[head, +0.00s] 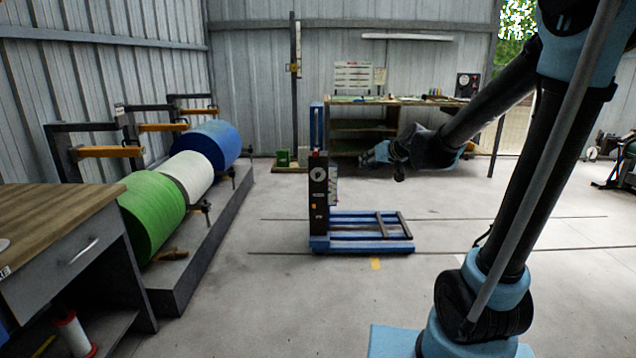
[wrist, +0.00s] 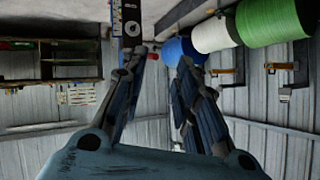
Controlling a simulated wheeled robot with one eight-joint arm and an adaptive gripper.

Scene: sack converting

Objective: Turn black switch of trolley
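The trolley (head: 362,244) stands on the floor in the middle of the head view, with a blue base and a dark upright box (head: 318,190). The box has a pale round dial (head: 318,174) and small coloured marks. I cannot pick out the black switch for certain. My gripper (head: 366,158) is in the air to the right of the upright and above the base, apart from it in the picture. In the wrist view, which is upside down, my gripper (wrist: 158,68) has its fingers spread with nothing between them. The dark upright (wrist: 131,16) shows beyond the left finger, partly hidden.
Green (head: 153,213), white (head: 188,175) and blue (head: 212,143) rolls lie on a grey platform at the left. A wooden-topped desk (head: 60,215) stands at the near left. A workbench (head: 360,127) stands along the back wall. The floor around the trolley is clear.

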